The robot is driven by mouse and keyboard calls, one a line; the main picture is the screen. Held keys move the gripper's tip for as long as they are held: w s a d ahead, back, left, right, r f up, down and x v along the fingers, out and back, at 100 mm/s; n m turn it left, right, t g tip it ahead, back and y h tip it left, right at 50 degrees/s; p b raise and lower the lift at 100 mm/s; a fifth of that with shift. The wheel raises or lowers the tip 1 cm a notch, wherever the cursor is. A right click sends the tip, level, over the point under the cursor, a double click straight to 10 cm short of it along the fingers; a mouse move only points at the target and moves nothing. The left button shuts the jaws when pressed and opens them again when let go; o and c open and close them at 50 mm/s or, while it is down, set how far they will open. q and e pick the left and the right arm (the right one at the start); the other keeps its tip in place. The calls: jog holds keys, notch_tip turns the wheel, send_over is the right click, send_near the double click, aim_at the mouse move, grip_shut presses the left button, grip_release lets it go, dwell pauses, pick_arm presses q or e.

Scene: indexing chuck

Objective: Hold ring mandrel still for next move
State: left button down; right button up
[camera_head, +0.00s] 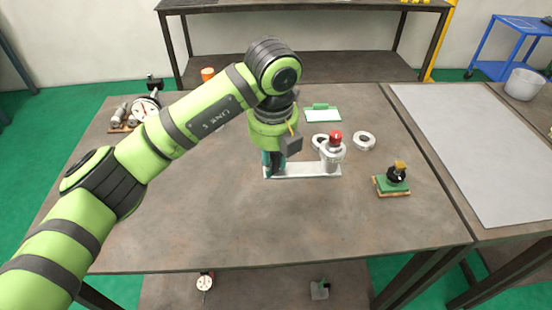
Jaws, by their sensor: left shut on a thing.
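My left gripper (273,162) points down at the left end of a pale base plate (305,171). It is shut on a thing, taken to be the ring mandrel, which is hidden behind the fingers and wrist. A grey cylinder (333,156) with a red top (335,137) stands upright at the plate's right end. A pale ring (319,142) shows just left of the cylinder, partly hidden. Another pale ring (364,141) lies flat on the table to the right. My right gripper is not in view.
A green-topped block with a black and brass knob (396,174) sits right of the plate. A green clipboard (321,114) lies behind. The brown table's front (270,230) is clear.

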aim_at(235, 187)
pick_arm(q)
jog(key=shift+w+a+f+b, duration=0.2)
jog(key=shift+a+f+b, duration=0.2)
jog(key=shift+f, duration=0.05)
jog(key=shift+w+a+f+b, duration=0.25)
jog(key=shift+a+f+b, duration=0.25)
jog(key=shift+w+a+f+b, duration=0.2)
jog(key=shift+a+f+b, duration=0.25)
jog(key=shift+a+b, duration=0.05)
jog(key=shift+w+a+f, duration=0.1)
jog(key=shift+a+f, duration=0.1)
jog(key=shift+f, duration=0.05)
jog(key=shift+w+a+f+b, duration=0.4)
jog(key=shift+a+f+b, duration=0.5)
jog(key=shift+w+a+f+b, duration=0.4)
jog(key=shift+a+f+b, duration=0.45)
jog(key=shift+f+b, duration=0.1)
jog(key=shift+w+a+f+b, duration=0.4)
jog(key=shift+a+f+b, duration=0.5)
jog(key=shift+a+f, duration=0.25)
jog(key=shift+f, duration=0.05)
dwell(1.2)
